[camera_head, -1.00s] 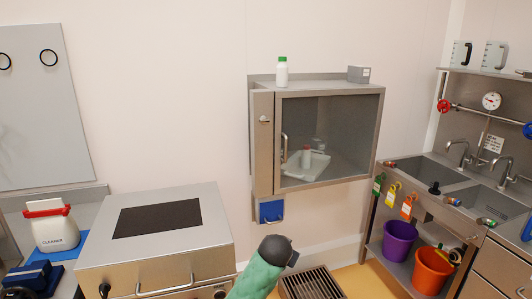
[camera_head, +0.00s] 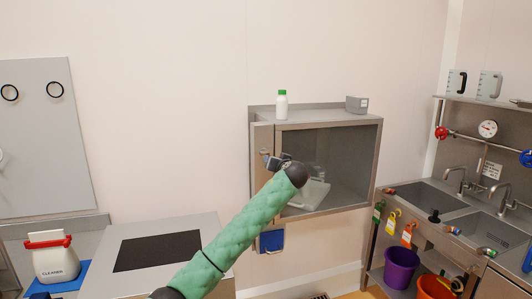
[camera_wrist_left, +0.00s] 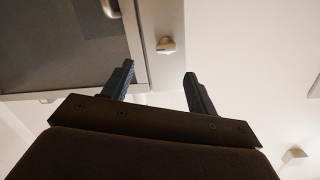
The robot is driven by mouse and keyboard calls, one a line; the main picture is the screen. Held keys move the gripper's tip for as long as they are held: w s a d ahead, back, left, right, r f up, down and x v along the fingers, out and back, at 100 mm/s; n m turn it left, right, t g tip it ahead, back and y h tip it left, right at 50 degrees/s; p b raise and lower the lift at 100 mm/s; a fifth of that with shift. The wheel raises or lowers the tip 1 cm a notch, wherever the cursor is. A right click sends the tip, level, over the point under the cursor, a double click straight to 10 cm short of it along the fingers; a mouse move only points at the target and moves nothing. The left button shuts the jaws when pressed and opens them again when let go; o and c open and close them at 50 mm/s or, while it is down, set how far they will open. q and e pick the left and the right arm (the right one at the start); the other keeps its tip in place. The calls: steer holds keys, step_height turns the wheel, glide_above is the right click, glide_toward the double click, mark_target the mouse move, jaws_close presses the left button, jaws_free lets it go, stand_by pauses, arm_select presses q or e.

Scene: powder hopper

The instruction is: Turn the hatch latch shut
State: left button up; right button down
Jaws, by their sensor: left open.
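The hatch is a steel wall cabinet with a glass door (camera_head: 345,150); the door looks flush with its frame. The latch (camera_head: 264,152) is a small pale knob on the steel strip left of the glass. It also shows in the left wrist view (camera_wrist_left: 167,45), just beyond the fingertips and roughly in line with the gap between them. My left gripper (camera_head: 275,160) is open and empty in front of the strip; its dark fingers also show in the left wrist view (camera_wrist_left: 160,72). My forearm hides the door handle in the head view. My right gripper is not in view.
The curved door handle (camera_wrist_left: 110,8) is near the fingers in the left wrist view. A green-capped bottle (camera_head: 281,106) and a grey box (camera_head: 357,104) stand on the cabinet. A blue item (camera_head: 271,240) hangs below. The sink (camera_head: 432,200) is at the right.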

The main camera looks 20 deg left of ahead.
mark_target(266, 154)
arm_select(q)
steer(key=w+a+n+p, duration=0.1)
steer(key=w+a, duration=0.1)
steer(key=w, duration=0.1)
steer(key=w+a+n+y+p, duration=0.1)
steer(key=w+a+n+p, duration=0.1)
steer(key=w, duration=0.1)
steer(key=w+a+n+p, duration=0.1)
steer(key=w+a, duration=0.2)
steer(key=shift+w+f+n+t, duration=0.1)
steer(key=shift+f+n+t, duration=0.2)
steer(key=shift+t, duration=0.1)
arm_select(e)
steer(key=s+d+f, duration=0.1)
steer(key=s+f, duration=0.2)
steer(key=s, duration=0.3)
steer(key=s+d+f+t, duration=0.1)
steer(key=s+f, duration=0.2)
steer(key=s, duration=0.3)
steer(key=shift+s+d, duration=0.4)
arm_select(q)
steer(key=shift+d, duration=0.1)
steer(key=c, duration=1)
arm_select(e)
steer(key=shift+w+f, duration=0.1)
